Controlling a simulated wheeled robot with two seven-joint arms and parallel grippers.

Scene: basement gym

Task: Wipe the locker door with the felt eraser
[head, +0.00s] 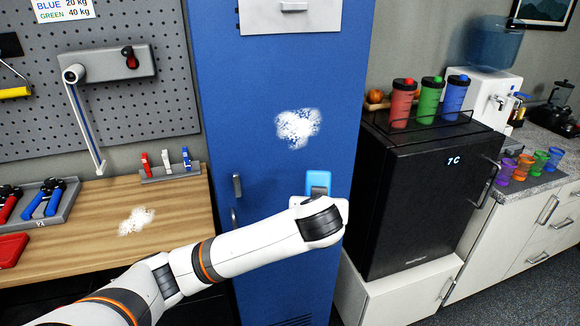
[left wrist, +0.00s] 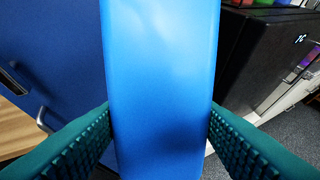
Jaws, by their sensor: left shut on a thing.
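The blue locker door (head: 260,80) stands upright in the middle of the head view. A white powdery smudge (head: 297,128) marks it. The light blue eraser (head: 318,181) is below and slightly right of the smudge, in front of the door. My left gripper (left wrist: 160,125) is shut on the eraser, which shows between its two green ridged fingers in the left wrist view. In the head view my white wrist hides most of the gripper. I cannot tell whether the eraser touches the door; its felt face is not visible. My right gripper is not in view.
Right is a black fridge (head: 420,190) topped with shaker bottles (head: 428,103). Door handles (head: 237,186) protrude left of my wrist.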

